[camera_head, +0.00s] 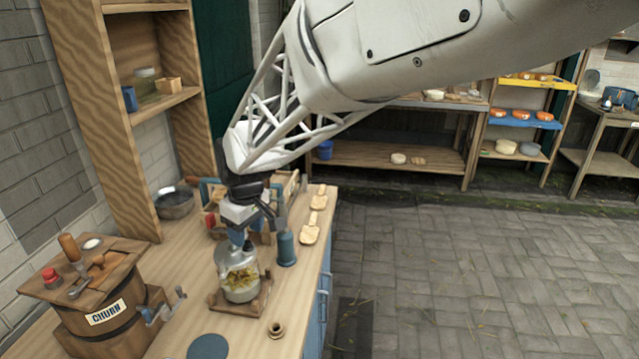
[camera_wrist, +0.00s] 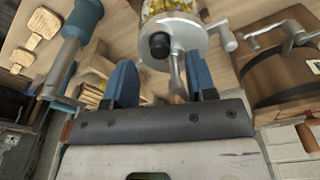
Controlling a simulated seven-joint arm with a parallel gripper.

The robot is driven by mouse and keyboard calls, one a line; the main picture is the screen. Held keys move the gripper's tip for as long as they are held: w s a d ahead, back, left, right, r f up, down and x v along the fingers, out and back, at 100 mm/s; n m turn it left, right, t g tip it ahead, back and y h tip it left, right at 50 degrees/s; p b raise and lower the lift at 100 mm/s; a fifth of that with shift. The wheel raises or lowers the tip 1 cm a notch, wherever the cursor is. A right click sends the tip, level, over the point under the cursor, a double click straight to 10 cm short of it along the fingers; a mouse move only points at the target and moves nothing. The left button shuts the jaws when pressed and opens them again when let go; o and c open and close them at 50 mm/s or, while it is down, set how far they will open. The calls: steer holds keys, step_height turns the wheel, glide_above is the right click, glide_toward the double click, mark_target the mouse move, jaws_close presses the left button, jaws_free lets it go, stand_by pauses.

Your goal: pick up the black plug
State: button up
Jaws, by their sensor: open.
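The black plug (camera_wrist: 159,46) is a small dark round knob on the pale metal lid of a glass jar (camera_wrist: 168,12). In the head view the jar (camera_head: 240,283) holds yellowish pieces and stands on a wooden board. There my gripper hides most of its top, and I cannot make out the plug. My gripper (camera_wrist: 162,72) has its two blue fingers apart in the wrist view. The plug lies just beyond the fingertips, roughly between them in the picture. A grey metal crank arm (camera_wrist: 178,72) of the lid shows between the fingers. My gripper (camera_head: 242,238) is over the jar.
A wooden churn (camera_head: 105,322) with a crank stands left of the jar. A blue-green cylinder (camera_head: 286,249) stands close on its right. Wooden paddles (camera_head: 311,232) lie near the worktop's right edge. A metal bowl (camera_head: 175,204) sits behind. A small brown ring (camera_head: 276,329) lies in front.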

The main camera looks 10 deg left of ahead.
mark_target(247, 242)
steer(key=shift+w+a+f, duration=0.1)
steer(key=shift+a+f, duration=0.1)
steer(key=shift+f, duration=1.3)
steer(key=shift+c, duration=0.4)
jaws_close()
